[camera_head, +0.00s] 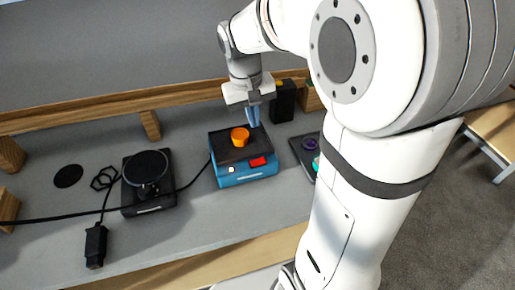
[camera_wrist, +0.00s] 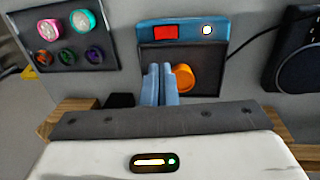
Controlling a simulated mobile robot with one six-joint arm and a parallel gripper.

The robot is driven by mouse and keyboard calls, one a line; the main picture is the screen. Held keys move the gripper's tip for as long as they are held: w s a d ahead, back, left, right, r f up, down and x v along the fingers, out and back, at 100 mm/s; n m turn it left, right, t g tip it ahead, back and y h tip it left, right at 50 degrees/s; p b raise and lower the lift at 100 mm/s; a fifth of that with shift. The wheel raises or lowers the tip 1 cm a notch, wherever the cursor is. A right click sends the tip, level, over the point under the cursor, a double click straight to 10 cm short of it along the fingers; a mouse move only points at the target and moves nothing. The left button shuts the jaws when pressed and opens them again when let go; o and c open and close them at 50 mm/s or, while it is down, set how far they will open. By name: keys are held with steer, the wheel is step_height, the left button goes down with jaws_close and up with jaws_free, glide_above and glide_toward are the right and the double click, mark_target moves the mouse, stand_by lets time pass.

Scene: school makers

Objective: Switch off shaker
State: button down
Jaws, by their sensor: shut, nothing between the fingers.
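The shaker (camera_head: 246,172) looks to be the blue box with a dark top plate on the grey bench. An orange round piece (camera_head: 240,136) stands on its plate. Its front has a red rocker switch (camera_head: 258,161) and a small white button or light (camera_head: 231,169). In the wrist view the red switch (camera_wrist: 165,33) and white spot (camera_wrist: 207,30) show at the top. My gripper (camera_head: 253,118) is shut and empty, pointing down over the back right of the plate, beside the orange piece. Its blue fingers show in the wrist view (camera_wrist: 159,82). Whether the fingertips touch the plate I cannot tell.
A black device with a round top (camera_head: 148,172) stands left of the shaker, with cables. A dark tray with colourful round pieces (camera_wrist: 70,35) lies on the other side. A black box (camera_head: 283,101) stands behind. A wooden rail (camera_head: 110,108) runs along the back.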

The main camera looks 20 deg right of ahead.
mark_target(261, 160)
steer(key=f, duration=0.4)
steer(key=d+f, duration=0.1)
steer(key=f, duration=0.9)
steer(key=shift+d, duration=0.35)
steer(key=shift+f+b, duration=0.2)
steer(key=shift+b, duration=0.15)
steer(key=shift+r, duration=0.1)
steer(key=shift+a, duration=0.75)
steer(key=shift+r, duration=0.1)
